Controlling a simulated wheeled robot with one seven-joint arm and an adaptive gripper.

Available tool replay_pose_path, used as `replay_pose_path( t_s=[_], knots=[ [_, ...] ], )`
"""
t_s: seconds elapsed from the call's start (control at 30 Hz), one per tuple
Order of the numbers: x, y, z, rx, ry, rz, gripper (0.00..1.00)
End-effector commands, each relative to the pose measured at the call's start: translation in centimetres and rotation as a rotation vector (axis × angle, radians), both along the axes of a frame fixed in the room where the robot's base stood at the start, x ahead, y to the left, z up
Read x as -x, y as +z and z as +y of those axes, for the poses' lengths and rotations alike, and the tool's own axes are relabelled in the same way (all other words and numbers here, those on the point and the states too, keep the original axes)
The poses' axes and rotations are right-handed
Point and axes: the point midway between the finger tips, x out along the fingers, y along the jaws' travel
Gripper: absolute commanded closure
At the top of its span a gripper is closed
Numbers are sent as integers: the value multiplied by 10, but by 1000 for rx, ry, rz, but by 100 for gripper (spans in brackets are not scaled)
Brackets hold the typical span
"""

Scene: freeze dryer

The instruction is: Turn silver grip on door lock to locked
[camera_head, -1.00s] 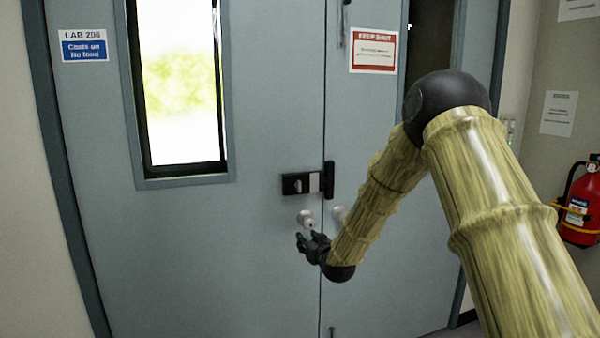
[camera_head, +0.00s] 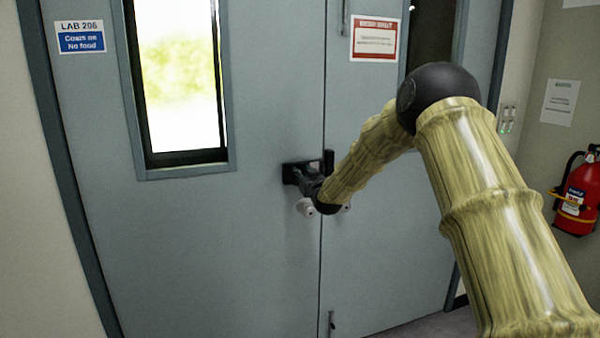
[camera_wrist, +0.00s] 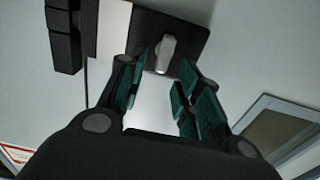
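The door lock is a black plate (camera_wrist: 192,30) on the grey-blue door, with a silver grip (camera_wrist: 166,54) standing out from it in the wrist view. My gripper (camera_wrist: 162,80) is open, with its teal-padded fingers on either side of the silver grip's line. The grip lies between or just beyond the fingertips; I cannot tell whether they touch it. In the head view my gripper (camera_head: 307,180) is in front of the lock plate (camera_head: 290,172) and hides the silver grip.
The door (camera_head: 240,250) has a tall window (camera_head: 180,80) at left. A red fire extinguisher (camera_head: 577,195) hangs on the right wall, clear of my arm.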

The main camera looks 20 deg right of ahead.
Motion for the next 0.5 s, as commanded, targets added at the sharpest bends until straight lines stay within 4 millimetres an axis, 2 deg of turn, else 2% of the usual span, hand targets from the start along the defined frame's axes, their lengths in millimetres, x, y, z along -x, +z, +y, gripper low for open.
replay_pose_path(
  t_s=[0.2, 0.5],
  knots=[
    [-20, 0, 1, 1, 0, 0, 66],
    [-25, 0, 1, 1, 0, 0, 66]
  ],
)
